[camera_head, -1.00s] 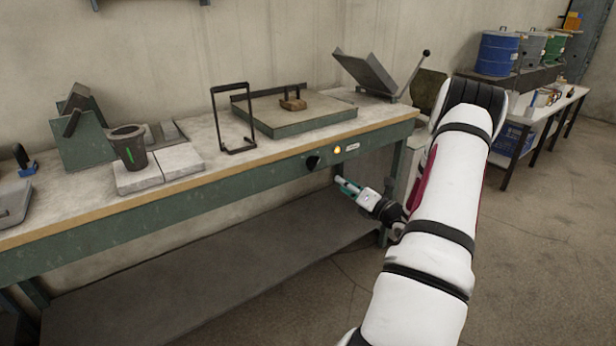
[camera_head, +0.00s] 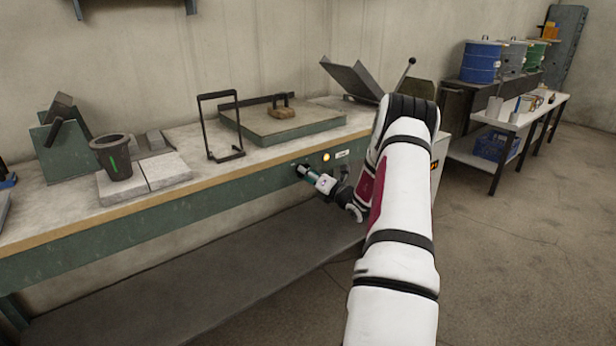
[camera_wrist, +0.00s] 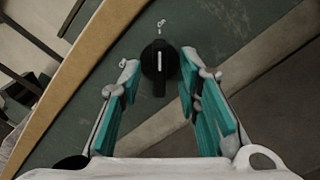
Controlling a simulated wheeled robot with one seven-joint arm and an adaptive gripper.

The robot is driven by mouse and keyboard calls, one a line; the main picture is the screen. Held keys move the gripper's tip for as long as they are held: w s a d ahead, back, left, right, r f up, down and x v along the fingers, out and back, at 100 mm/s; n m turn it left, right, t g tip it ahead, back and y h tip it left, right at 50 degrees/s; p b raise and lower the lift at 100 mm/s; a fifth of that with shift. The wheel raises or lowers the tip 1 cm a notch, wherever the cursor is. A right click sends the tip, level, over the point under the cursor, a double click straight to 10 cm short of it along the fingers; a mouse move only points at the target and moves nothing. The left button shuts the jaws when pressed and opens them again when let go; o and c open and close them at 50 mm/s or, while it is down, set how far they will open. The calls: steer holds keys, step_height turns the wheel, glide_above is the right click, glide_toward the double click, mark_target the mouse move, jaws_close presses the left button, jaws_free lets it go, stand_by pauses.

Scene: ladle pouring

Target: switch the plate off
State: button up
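The hot plate is a flat grey-green slab (camera_head: 285,124) on the bench top. Its black rotary knob (camera_wrist: 160,62), with a white pointer line, sits on the green bench front panel. In the head view my gripper (camera_head: 306,171) is at the panel and mostly covers the knob. In the wrist view my open gripper (camera_wrist: 157,82) has its teal fingers on either side of the knob, with gaps on both sides. The amber lamp (camera_head: 326,157) beside the knob is lit, next to a small white label (camera_head: 342,154).
A dark cup (camera_head: 115,157) stands on pale slabs (camera_head: 150,177) at left. A lower shelf (camera_head: 200,270) runs below.

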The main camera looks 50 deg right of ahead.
jaws_close()
steer(key=shift+n+b, duration=0.3)
steer(key=shift+n, duration=0.1)
steer(key=n+b, duration=1.7)
steer(key=shift+f, duration=0.2)
steer(key=shift+r, duration=0.1)
stand_by(0.4)
